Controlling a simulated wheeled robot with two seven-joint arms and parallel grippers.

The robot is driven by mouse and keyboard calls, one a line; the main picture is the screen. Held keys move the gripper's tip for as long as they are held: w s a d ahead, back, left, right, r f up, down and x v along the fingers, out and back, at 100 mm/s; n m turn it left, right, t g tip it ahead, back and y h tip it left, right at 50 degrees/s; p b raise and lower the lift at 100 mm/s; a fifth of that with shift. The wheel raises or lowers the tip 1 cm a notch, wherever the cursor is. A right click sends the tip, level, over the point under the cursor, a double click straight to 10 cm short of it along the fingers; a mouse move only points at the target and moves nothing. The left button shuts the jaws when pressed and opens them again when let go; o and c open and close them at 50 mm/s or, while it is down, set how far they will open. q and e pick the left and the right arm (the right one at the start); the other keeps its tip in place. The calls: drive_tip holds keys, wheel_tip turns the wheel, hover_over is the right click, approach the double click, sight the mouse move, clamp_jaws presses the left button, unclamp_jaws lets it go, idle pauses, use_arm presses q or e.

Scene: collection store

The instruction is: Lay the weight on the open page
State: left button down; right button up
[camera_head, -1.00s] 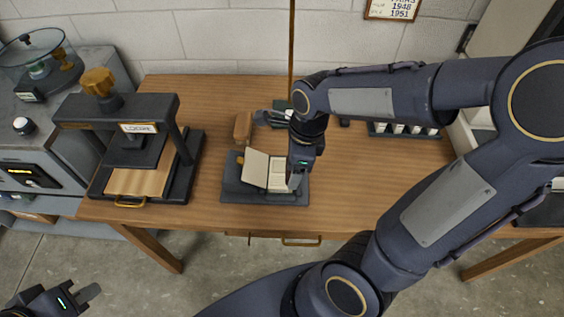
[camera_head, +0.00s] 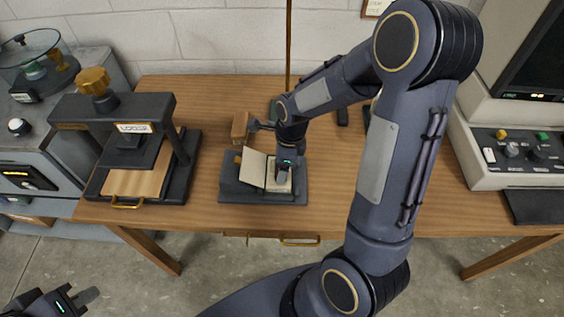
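An open book (camera_head: 254,168) lies on a dark stand (camera_head: 232,192) on the wooden table, its left page raised at a tilt. My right gripper (camera_head: 283,173) points down over the right page (camera_head: 278,185) and covers part of it. Its fingertips are too small and dark to show a gap or a held thing. I cannot clearly make out the weight; a brown block (camera_head: 240,128) stands behind the book's left side. My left gripper (camera_head: 88,296) is at the bottom left, away from the table; its finger gap does not show clearly.
A black press (camera_head: 170,110) with a brass knob stands left of the book. A grey control console (camera_head: 500,165) stands at the right. A thin upright post (camera_head: 289,45) rises at the back. Bare tabletop (camera_head: 335,190) lies right of the book, partly behind my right arm.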

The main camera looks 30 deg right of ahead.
drive_tip(key=shift+f, duration=0.15)
drive_tip(key=o, duration=1.2)
drive_tip(key=shift+c, duration=0.2)
